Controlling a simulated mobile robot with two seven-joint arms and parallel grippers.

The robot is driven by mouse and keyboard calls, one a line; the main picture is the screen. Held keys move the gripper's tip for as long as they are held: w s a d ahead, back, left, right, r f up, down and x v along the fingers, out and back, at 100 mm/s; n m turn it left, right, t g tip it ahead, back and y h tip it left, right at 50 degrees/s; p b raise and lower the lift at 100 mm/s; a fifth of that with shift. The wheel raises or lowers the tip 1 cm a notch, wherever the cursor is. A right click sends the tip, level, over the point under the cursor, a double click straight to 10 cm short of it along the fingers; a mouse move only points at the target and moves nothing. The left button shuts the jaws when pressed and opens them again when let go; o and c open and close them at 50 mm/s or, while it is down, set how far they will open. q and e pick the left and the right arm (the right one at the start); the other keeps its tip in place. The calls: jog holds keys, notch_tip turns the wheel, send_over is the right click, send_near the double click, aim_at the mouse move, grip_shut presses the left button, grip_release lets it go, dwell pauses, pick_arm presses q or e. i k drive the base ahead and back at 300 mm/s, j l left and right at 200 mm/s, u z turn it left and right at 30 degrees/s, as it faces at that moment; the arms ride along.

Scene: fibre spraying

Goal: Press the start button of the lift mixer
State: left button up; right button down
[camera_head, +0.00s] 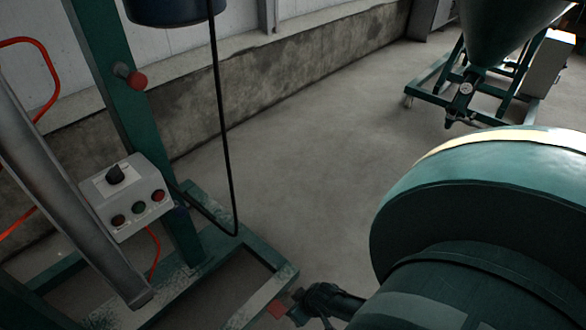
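The lift mixer's grey control box (130,224) is on the left, beside a green upright post (118,110). Its tilted face has a black rotary knob (115,174) above a row of buttons. A green button (138,207) sits between a dark red button (118,221) and another red button (158,195). The picture shows no label I can read, so I cannot confirm which is the start button. A larger red knob (136,80) sticks out of the post above the box. I can make out neither of my grippers, and nothing is seen touching the box.
A grey metal beam (62,195) slants past the box's left side. A large teal drum-like body (470,220) fills the lower right. A black cable (222,120) hangs by the post. A green base frame (245,262) lies on the floor. A hopper (500,30) stands back right. Mid floor is clear.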

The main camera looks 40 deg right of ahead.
aim_at(139, 208)
jog(key=k+l, duration=0.1)
jog(key=k, duration=0.9)
